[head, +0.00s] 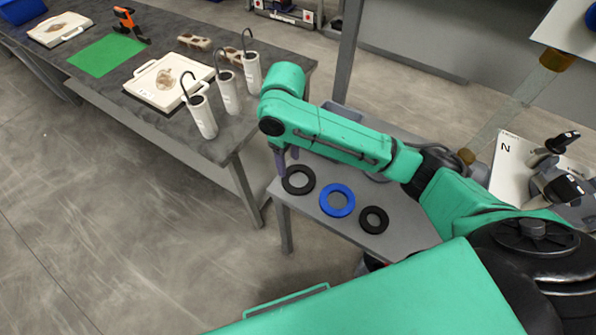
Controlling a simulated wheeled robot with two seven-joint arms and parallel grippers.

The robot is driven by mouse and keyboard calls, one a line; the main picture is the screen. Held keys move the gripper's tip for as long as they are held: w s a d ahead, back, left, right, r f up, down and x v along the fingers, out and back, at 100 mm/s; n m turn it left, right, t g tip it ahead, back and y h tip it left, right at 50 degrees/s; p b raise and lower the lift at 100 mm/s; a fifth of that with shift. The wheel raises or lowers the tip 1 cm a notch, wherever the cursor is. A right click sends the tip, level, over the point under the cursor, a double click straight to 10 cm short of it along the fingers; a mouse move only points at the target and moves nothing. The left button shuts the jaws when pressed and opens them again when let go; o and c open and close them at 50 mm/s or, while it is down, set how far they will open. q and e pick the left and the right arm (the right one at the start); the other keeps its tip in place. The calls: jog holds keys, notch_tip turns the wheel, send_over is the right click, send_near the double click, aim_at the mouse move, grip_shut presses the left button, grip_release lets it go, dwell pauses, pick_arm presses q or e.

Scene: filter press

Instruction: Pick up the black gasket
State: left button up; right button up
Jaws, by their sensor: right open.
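Two black rings lie flat on a small grey table (405,228). The larger black ring (311,184) is at the table's left end. The smaller black ring (385,223) is farther right and nearer to me. I cannot tell from the picture which one is the named gasket. A blue ring (337,212) lies between them. My right gripper (287,162) is open and points down at the far left edge of the larger black ring. One finger overlaps the ring's edge in the picture; I cannot tell whether it touches. My left gripper is not in view.
A long dark table (222,147) at the left holds several white cylinders with hooks, white plates (140,88), a green mat (100,58) and an orange-black tool (129,24). A white panel marked N (510,160) stands at the right. Open floor lies at the lower left.

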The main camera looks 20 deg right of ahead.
send_over(290, 188)
notch_tip(290, 188, down, 6)
jog(key=shift+s+r, duration=0.15)
jog(key=shift+r, duration=0.1)
notch_tip(290, 188, down, 6)
jog(key=shift+r+p, duration=0.25)
jog(key=shift+p, duration=0.55)
jog(key=shift+f, duration=0.15)
grip_shut()
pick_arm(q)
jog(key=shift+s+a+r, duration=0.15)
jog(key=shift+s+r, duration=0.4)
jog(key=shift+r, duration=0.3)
